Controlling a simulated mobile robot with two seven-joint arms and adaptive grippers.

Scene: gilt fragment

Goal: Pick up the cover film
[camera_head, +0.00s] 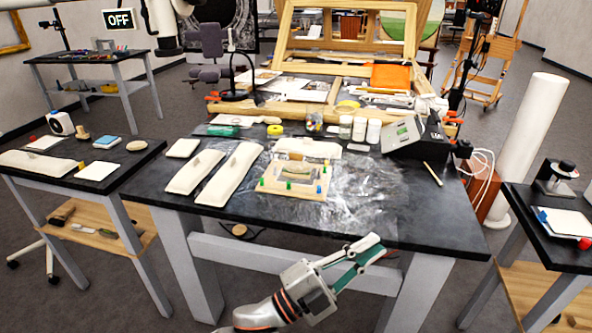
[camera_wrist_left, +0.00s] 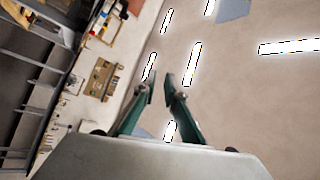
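The cover film (camera_head: 368,190) is a thin, clear, wrinkled sheet with bright glints. It lies on the dark middle table (camera_head: 440,222), beside and partly around a wooden board (camera_head: 268,186) with coloured corner pieces. Its exact edges are hard to tell. My left gripper (camera_head: 378,246) is in front of the table's near edge, below the film in the picture, apart from it and empty. In the left wrist view its two green fingers (camera_wrist_left: 160,86) have a gap between the tips; that view faces ceiling lights and shows no film. My right gripper is not in view.
Two long cream pads (camera_head: 230,173) lie left of the board. Jars (camera_head: 359,129), a tilted box-like device (camera_head: 412,137) and a brush (camera_head: 432,174) are at the back right. Side tables stand left (camera_head: 60,177) and right (camera_head: 555,250). The table's near right is clear.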

